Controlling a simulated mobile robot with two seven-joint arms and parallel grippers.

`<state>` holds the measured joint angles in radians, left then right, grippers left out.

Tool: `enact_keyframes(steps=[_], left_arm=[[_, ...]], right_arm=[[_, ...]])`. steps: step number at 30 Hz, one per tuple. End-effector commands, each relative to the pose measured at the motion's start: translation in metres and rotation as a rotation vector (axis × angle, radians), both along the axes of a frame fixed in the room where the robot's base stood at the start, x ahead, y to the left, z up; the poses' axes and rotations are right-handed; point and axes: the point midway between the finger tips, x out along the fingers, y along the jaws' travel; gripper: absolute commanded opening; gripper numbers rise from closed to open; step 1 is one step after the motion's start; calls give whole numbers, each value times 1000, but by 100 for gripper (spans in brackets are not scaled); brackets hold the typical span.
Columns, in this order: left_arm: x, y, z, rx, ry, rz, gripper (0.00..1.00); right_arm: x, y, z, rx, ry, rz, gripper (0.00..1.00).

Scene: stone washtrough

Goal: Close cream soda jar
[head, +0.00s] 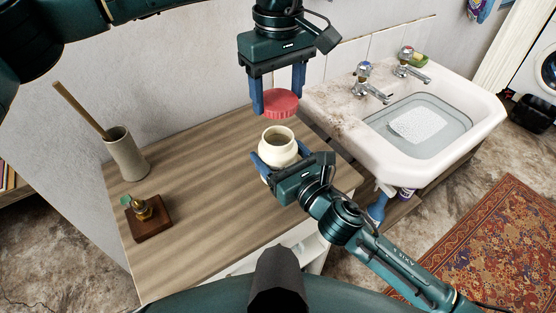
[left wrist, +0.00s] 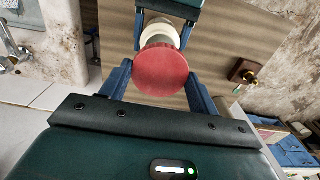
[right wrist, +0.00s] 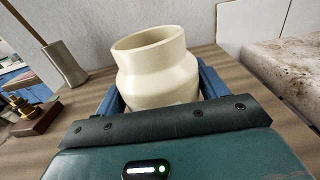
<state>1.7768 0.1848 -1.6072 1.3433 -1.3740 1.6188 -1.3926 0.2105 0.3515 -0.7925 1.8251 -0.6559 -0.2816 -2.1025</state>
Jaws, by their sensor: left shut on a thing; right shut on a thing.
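A cream jar (head: 279,146) with an open mouth stands upright over the wooden counter in the head view. It also fills the middle of the right wrist view (right wrist: 158,75). My right gripper (head: 272,167) is shut on the jar's body, its blue fingers on either side. A red ridged lid (head: 281,103) is held by my left gripper (head: 278,95), which is shut on it. The lid is above the jar's mouth and apart from it. In the left wrist view the lid (left wrist: 162,70) covers part of the jar. The jar's bottom is hidden by my right gripper.
The wooden counter (head: 200,200) is clear on its left middle. A beige holder (head: 127,155) with a wooden handle and a small brass item on a wooden block (head: 147,218) stand at the left. A stone sink (head: 345,110) with taps and water is at the right.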

Motion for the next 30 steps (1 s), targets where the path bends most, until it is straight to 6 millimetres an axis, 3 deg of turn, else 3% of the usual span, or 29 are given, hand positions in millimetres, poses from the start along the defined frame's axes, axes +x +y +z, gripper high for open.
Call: enact_keyframes(steps=[7, 11, 21, 30], left_arm=[[0, 0, 0, 0, 0, 0, 40], [0, 0, -5, 1, 1, 0, 40], [-1, 0, -49, 2, 1, 0, 40], [0, 0, -50, 2, -1, 0, 40]], right_arm=[[0, 0, 0, 0, 0, 0, 31], [0, 0, 0, -1, 1, 0, 31], [0, 0, 0, -1, 1, 0, 31], [0, 0, 0, -1, 1, 0, 31]])
